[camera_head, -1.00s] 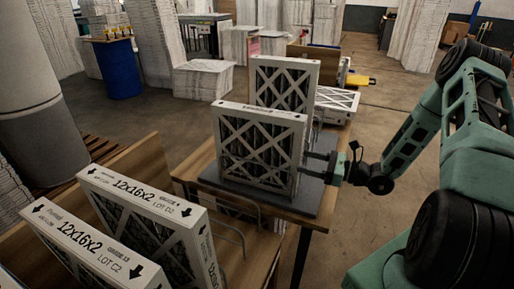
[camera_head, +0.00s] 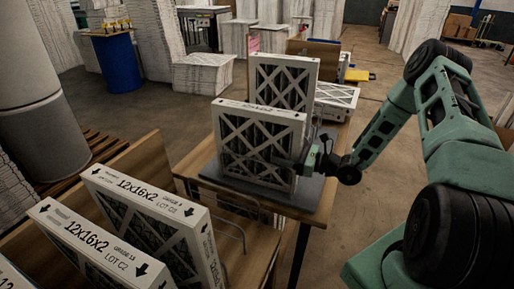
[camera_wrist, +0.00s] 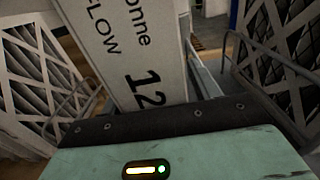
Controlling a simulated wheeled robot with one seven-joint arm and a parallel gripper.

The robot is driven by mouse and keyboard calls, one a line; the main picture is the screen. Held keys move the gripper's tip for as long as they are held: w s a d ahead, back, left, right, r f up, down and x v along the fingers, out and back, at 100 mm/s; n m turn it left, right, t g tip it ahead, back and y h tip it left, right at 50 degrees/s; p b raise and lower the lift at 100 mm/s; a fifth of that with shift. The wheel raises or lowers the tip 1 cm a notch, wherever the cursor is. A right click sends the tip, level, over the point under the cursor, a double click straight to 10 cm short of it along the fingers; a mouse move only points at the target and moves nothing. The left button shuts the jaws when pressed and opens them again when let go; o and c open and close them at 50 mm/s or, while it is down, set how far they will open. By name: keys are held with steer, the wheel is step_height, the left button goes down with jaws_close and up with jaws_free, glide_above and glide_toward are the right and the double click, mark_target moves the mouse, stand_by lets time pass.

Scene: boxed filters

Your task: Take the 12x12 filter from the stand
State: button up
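A white-framed filter (camera_head: 262,140) with a lattice face stands upright on the dark grey stand (camera_head: 308,190). A second lattice filter (camera_head: 285,78) stands upright behind it. The far finger is hidden. In the wrist view a filter's narrow side (camera_wrist: 135,50), printed "12" and "FLOW", is straight ahead, close to my gripper's dark base. The fingertips do not show there, so I cannot tell whether they grip.
Boxed filters marked 12x16x2 (camera_head: 145,205) stand in a wooden rack at the lower left. Wire loops (camera_wrist: 75,103) flank the filter ahead, with lattice filters (camera_wrist: 285,45) on both sides. A white filter (camera_head: 337,97) lies behind the stand. Open floor lies right of the table.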

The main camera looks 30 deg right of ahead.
steer(key=c, duration=0.9)
steer(key=shift+r, duration=0.15)
